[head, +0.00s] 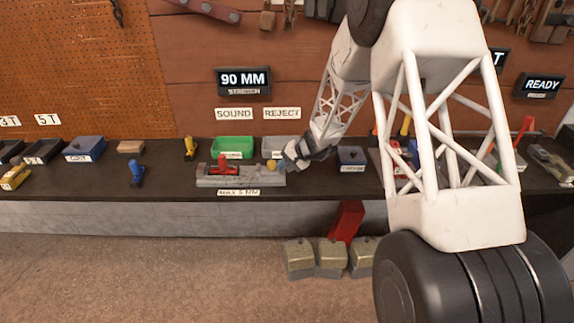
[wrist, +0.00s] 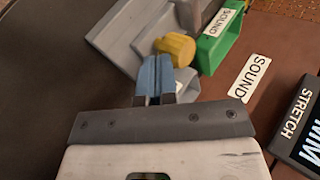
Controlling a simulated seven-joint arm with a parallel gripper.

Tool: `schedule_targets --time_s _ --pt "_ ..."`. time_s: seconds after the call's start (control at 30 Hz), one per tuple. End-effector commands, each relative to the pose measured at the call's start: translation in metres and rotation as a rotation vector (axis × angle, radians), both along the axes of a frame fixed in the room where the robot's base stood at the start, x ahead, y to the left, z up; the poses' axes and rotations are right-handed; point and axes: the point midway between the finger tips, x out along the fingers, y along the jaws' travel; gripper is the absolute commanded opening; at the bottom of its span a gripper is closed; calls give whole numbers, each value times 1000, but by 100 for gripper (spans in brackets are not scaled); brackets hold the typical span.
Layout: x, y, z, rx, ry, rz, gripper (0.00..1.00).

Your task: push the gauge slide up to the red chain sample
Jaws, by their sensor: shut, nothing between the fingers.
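The grey gauge (head: 240,181) lies on the bench shelf above a MAX 5 MM label. The red chain sample (head: 224,169) sits on its left part. A round yellow knob (head: 271,166), seemingly on the gauge slide, is at its right end, with a gap between it and the red sample. My gripper (head: 290,152) is just right of the knob. In the wrist view, my gripper (wrist: 155,68) is shut and empty, its blue fingertips right beside the yellow knob (wrist: 176,48); I cannot tell whether they touch. The grey gauge (wrist: 125,38) extends beyond; the red sample is not visible there.
A green SOUND bin (head: 232,147) and a grey bin (head: 272,147) stand behind the gauge. A blue bin (head: 350,158) is to the right. The display (head: 243,81) reads 90 MM.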

Motion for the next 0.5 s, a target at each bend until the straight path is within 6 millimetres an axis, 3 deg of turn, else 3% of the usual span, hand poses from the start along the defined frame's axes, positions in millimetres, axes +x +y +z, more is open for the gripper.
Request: schedule_targets --time_s 0.33,0.5 --pt "0 1 0 0 0 0 0" --pt "0 13 0 0 0 1 0"
